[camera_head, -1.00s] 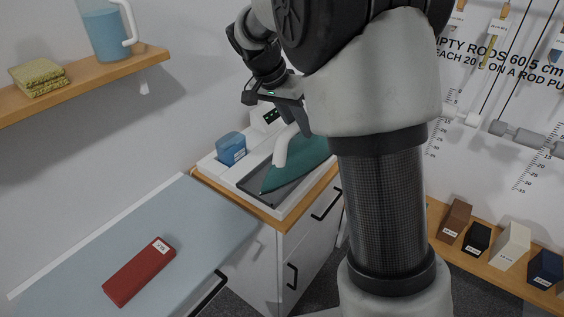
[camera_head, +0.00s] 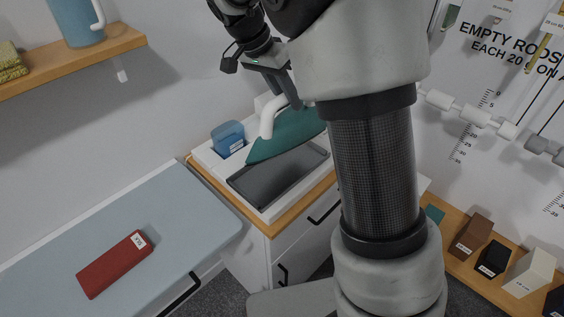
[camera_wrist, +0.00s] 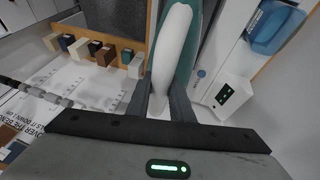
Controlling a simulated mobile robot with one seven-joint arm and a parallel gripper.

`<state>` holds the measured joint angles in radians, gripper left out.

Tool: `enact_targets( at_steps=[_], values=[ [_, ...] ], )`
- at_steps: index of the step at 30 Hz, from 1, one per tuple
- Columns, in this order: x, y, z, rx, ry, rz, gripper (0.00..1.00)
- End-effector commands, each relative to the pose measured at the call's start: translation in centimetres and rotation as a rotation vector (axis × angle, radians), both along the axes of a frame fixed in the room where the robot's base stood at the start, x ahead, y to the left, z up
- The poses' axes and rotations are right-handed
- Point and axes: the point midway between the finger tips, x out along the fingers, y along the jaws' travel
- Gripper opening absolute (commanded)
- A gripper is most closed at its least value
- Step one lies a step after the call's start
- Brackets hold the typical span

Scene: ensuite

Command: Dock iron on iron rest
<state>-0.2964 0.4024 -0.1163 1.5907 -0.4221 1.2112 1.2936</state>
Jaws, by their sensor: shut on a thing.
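The iron (camera_head: 292,136) has a teal body and a white handle (camera_head: 269,119). My gripper (camera_head: 286,97) is shut on the white handle, which also shows between the fingers in the wrist view (camera_wrist: 172,55). The iron is held above the iron rest (camera_head: 282,178), a dark grey recessed tray in a white station on the wooden-topped cabinet. The iron covers the rear part of the rest, and the front part of the tray shows bare. The iron's tip points to the left in the head view. My arm hides the iron's right end.
A blue water container (camera_head: 228,138) stands in the station left of the iron. A blue-grey board (camera_head: 110,235) with a red block (camera_head: 114,264) lies at the left. A wall shelf (camera_head: 70,63) holds a jug (camera_head: 78,22). Several small blocks stand on a wooden ledge (camera_head: 455,262) at the right.

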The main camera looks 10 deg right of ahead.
Motion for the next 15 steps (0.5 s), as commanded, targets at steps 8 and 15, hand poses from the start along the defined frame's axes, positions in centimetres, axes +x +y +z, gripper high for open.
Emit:
enact_targets(
  at_steps=[8,15],
  values=[
    [0.0,0.1,-1.6,-0.002,0.0,-0.003,0.0],
    [0.0,0.1,-5.2,-0.002,-0.002,-0.003,0.0]
  ],
)
